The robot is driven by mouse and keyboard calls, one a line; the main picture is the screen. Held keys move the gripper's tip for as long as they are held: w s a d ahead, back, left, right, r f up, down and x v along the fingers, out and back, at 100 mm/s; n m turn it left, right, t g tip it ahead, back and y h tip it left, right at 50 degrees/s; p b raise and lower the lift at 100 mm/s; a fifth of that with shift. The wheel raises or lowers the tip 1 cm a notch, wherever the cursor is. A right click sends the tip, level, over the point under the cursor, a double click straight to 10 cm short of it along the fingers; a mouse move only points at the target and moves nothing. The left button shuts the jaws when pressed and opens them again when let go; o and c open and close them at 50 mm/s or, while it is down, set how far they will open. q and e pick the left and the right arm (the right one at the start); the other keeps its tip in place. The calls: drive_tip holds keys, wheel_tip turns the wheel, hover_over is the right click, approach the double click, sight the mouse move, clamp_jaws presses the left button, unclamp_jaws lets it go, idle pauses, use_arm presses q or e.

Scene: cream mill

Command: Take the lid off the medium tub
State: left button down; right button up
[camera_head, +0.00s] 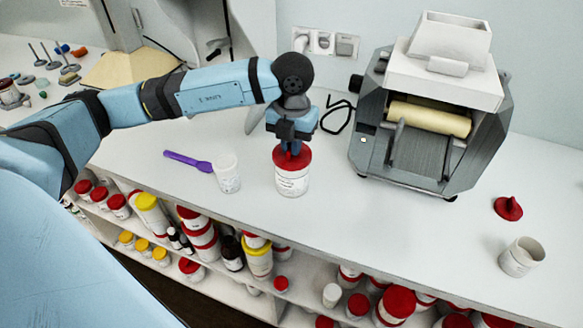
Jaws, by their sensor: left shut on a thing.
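A white tub with a printed label (292,183) stands upright on the white counter near the middle of the view. Its red lid (303,158) is on top of it, and I see no gap between lid and tub. My left gripper (291,150) points down from above and is shut on the knob of the red lid. The fingertips hide most of the knob. My right gripper is not in view.
A roller mill (430,120) is at the back right. A red knobbed lid (508,208) and an open white tub (521,257) are at right. Shelves below hold several containers.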

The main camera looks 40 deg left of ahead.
use_arm(q)
drive_tip(key=shift+r, duration=0.4)
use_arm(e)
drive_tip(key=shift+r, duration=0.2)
use_arm(q)
drive_tip(key=shift+r+p, duration=0.8)
drive_tip(key=shift+r, duration=0.65)
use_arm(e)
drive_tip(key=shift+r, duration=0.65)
